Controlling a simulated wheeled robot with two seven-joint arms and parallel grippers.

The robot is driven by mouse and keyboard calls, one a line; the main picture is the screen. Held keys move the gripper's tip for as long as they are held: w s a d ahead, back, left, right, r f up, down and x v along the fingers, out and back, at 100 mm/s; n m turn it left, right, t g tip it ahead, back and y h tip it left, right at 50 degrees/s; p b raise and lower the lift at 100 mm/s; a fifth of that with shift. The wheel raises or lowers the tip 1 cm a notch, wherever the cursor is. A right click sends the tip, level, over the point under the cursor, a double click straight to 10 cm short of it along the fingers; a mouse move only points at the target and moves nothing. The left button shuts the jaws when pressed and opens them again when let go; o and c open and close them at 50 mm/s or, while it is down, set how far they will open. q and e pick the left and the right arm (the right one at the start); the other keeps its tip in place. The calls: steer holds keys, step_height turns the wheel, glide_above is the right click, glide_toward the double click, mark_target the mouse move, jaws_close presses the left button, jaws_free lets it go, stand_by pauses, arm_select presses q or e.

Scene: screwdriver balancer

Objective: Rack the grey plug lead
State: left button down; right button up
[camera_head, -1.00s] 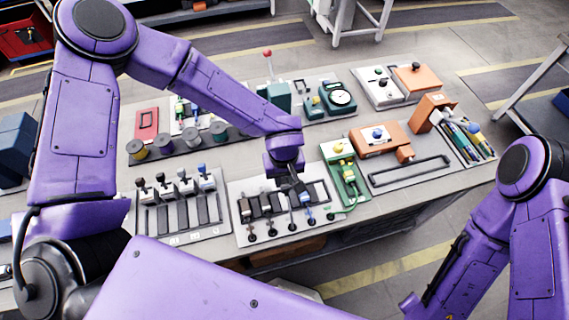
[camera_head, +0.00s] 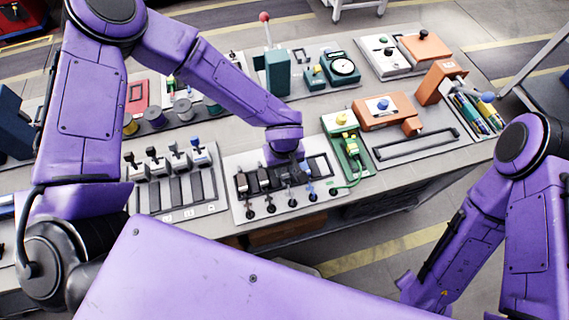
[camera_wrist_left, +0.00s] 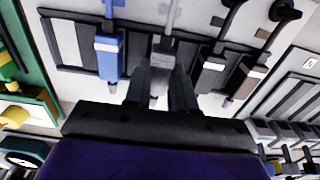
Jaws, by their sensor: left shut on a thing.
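A low panel (camera_head: 243,217) has dark slots and several plugs on leads running to its front edge. My left gripper (camera_head: 291,177) reaches down over the panel. In the left wrist view the gripper (camera_wrist_left: 163,92) is shut on the grey plug (camera_wrist_left: 162,50), whose grey lead runs up out of the picture. The blue plug (camera_wrist_left: 108,55) lies beside it, with a black plug (camera_wrist_left: 211,62) and a brownish plug (camera_wrist_left: 246,78) on the other side. The fingers hide the grey plug's end, so I cannot tell how it sits against the slots. My right gripper is out of view.
A second rack (camera_head: 205,209) with several levers stands just left of the panel. A green unit (camera_head: 345,150) with a green lead stands close on the right. An orange device (camera_head: 384,113) and a spool row (camera_head: 182,109) are further off. The bench front is clear.

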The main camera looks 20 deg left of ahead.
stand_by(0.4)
arm_select(q)
steer(key=shift+d+r+p, duration=0.1)
steer(key=shift+p, duration=0.35)
steer(key=shift+s, duration=0.1)
steer(key=shift+f, duration=0.65)
stand_by(0.4)
steer(key=c, duration=0.9)
jaws_free()
steer(key=shift+o, duration=0.2)
step_height(320, 180, up, 10)
steer(key=shift+r+b, duration=0.25)
steer(key=shift+b, duration=0.2)
